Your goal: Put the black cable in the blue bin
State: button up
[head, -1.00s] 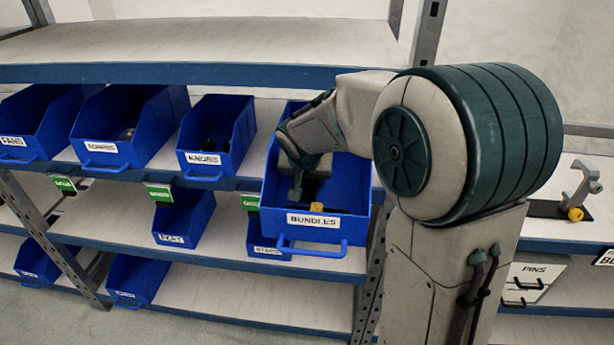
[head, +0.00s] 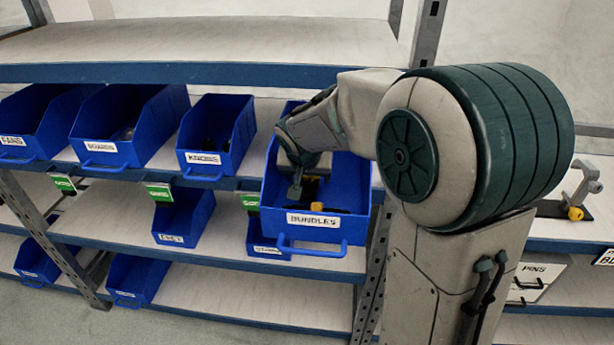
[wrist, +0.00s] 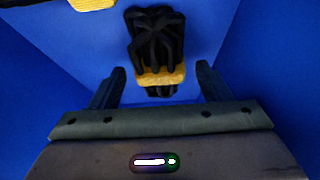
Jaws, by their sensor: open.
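The blue bin (head: 352,190) labelled BUNDLES sits at the front of the middle shelf, and its near end projects over the shelf edge. My gripper (head: 297,190) reaches down into it. In the wrist view my gripper (wrist: 161,72) is open, with blue bin surface around it. The black cable (wrist: 156,38), a folded bundle with a yellow band, lies inside the bin just beyond and partly between the fingertips. It looks clear of both fingers. In the head view dark cable (head: 311,189) shows beside my gripper, partly hidden by it.
Another yellow-banded black piece (wrist: 93,4) shows at the wrist view's top edge. The knobs bin (head: 203,172) stands to the left, with more blue bins beyond. A grey clamp-like item (head: 582,188) stands on the right shelf. The upper shelf (head: 220,40) is bare.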

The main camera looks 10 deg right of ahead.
jog(key=v, duration=1.1)
